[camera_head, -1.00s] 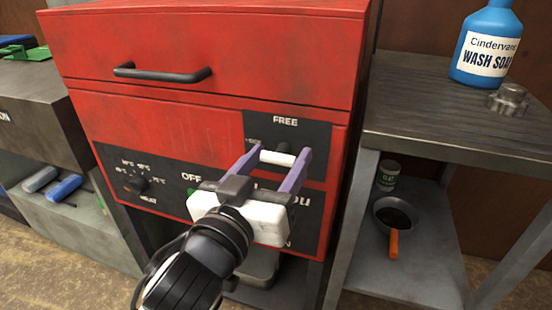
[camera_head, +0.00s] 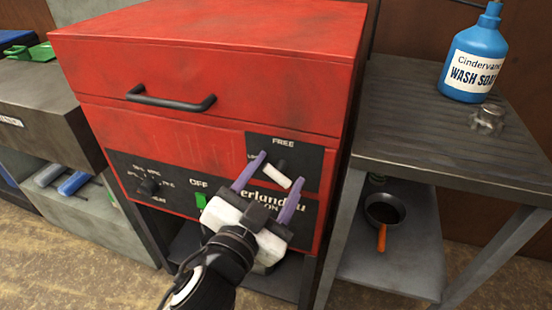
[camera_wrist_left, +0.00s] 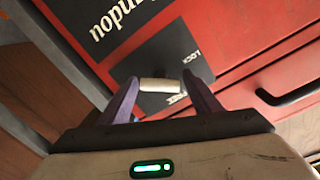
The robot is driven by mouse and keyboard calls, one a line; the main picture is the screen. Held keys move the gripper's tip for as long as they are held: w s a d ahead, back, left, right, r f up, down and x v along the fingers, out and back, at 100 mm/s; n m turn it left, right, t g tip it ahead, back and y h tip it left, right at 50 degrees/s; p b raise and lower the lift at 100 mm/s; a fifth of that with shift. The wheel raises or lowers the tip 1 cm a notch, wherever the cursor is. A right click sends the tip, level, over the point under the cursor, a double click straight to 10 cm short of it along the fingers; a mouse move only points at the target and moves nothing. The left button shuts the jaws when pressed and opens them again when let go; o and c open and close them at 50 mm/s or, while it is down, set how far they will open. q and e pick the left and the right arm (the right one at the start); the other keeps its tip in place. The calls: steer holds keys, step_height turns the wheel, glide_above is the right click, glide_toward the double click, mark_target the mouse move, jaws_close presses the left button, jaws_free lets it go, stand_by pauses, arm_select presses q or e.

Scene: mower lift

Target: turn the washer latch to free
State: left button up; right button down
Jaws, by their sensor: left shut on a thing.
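The washer latch (camera_head: 279,175) is a dark knob with a white grip bar on a dark panel of the red washer (camera_head: 215,120). The word FREE stands above it, and a partly covered label is at its left. The white bar slants down to the right. My left gripper (camera_head: 282,168) has its purple fingers at both ends of the bar and is shut on it. In the left wrist view the bar (camera_wrist_left: 160,85) spans between the fingertips, with the LOCK label beside it. My right gripper is not in view.
A black handle (camera_head: 170,101) crosses the washer's upper front. A heat knob (camera_head: 150,187) and a green switch (camera_head: 201,200) sit left of my gripper. At right, a metal table (camera_head: 420,125) holds a blue soap bottle (camera_head: 476,55); a pan (camera_head: 384,209) is below.

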arm_select(q)
steer(key=m+p, duration=0.1)
steer(key=p, duration=0.1)
steer(key=m+p, duration=0.2)
steer(key=shift+w+a+r+m, duration=0.1)
steer(key=shift+a+r+m, duration=0.1)
steer(key=shift+r+m, duration=0.15)
steer(key=shift+m+y+p, duration=0.3)
steer(key=shift+m+p, duration=0.45)
steer(key=m+p, duration=0.2)
steer(key=m, duration=0.1)
steer(key=shift+d+m+p, duration=0.1)
steer(key=shift+m+p, duration=0.5)
steer(key=shift+m, duration=0.2)
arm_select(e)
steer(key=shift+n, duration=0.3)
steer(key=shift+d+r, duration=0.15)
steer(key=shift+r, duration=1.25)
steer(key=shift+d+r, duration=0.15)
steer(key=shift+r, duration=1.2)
arm_select(q)
steer(key=shift+m, duration=0.3)
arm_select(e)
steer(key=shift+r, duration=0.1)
arm_select(q)
steer(key=o, duration=0.9)
steer(key=shift+o, duration=0.2)
steer(key=shift+f, duration=0.1)
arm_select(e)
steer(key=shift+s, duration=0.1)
